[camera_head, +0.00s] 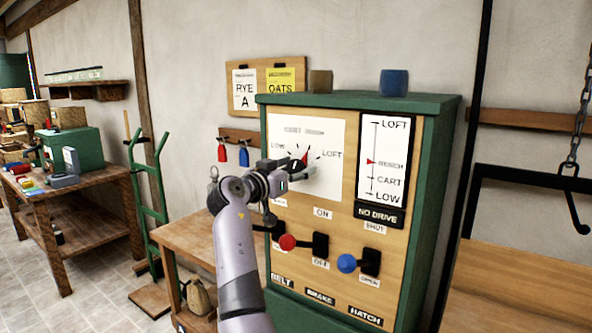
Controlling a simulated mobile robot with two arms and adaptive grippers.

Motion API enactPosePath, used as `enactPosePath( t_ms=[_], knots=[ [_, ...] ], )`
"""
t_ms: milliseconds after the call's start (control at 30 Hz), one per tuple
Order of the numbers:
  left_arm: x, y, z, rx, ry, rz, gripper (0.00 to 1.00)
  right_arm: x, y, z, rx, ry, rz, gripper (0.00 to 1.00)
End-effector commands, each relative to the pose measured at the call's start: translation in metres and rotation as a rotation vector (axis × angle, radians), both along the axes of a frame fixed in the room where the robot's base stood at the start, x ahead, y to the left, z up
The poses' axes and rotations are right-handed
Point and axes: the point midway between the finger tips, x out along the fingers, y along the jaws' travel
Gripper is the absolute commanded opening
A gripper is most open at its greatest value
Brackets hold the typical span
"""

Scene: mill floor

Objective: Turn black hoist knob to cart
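The control cabinet (405,225) has a green frame and a wooden front. Its white dial plate (328,145) reads LOW on the left and LOFT on the right. The black hoist knob is mostly hidden behind my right gripper (288,174); its red pointer (304,156) shows, tilted up and slightly right. The gripper's fingers are at the knob, but contact and finger opening cannot be made out. On the height gauge (385,150), marked LOFT, BENCH, CART and LOW, a red marker (371,161) sits at BENCH. My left gripper is not in view.
A red-knobbed lever (288,242) and a blue-knobbed lever (347,263) stick out below the dial. A NO DRIVE plate (378,215) is under the gauge. A green hand truck (150,200) and a workbench (85,190) stand left. A chain hook (575,200) hangs right.

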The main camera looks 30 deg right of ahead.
Motion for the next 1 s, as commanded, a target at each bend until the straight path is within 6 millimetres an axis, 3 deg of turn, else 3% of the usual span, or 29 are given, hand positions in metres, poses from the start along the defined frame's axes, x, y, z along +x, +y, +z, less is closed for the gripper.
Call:
enactPosePath(
  t_ms=[600, 1000],
  knots=[
    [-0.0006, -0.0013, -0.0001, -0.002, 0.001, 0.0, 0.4, 0.0001, -0.0002, 0.0001, 0.0, 0.0, 0.0, 0.09],
    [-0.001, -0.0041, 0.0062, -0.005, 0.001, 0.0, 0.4, -0.0002, -0.0005, 0.0013, -0.035, 0.081, 0.0, 0.09]
  ],
)
